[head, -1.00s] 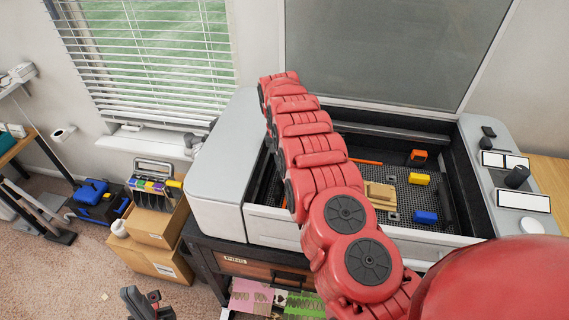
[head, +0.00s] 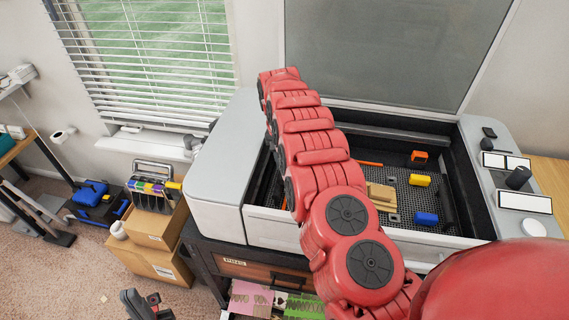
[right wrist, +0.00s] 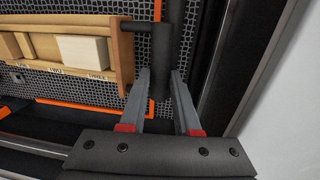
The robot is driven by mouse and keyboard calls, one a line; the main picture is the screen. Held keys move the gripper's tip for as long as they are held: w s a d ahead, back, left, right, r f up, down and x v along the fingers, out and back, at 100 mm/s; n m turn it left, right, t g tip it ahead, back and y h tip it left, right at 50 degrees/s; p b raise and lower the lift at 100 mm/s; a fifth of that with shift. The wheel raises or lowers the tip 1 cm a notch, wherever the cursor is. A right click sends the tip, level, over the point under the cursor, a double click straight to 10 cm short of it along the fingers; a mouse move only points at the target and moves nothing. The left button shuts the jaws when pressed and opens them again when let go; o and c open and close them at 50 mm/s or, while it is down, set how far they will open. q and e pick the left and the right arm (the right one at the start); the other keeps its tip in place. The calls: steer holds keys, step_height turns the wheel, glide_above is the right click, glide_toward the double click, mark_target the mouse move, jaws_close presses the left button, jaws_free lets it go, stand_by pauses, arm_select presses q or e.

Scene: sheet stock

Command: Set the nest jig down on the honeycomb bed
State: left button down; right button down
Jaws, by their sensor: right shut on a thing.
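The nest jig (right wrist: 122,50) is a light wooden frame with pale blocks inside and a dark cylindrical handle (right wrist: 163,60) on its right side. My right gripper (right wrist: 161,80) is shut on that handle in the right wrist view; my arm hides this gripper in the head view. Part of the jig shows beside my arm in the head view (head: 382,195). It is over the honeycomb bed (head: 408,203); I cannot tell if it touches. Orange lines (right wrist: 85,106) mark the bed next to the jig. My left gripper (head: 143,302) looks open and empty, low at left.
The grey machine walls (head: 222,170) surround the bed. Cardboard boxes (head: 150,262) stand on the floor at left.

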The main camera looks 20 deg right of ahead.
jaws_free()
stand_by(0.5)
steer(key=shift+r, duration=0.15)
step_height(320, 180, up, 9)
steer(key=shift+w+a, duration=0.25)
steer(key=shift+a, duration=0.1)
stand_by(1.2)
stand_by(0.4)
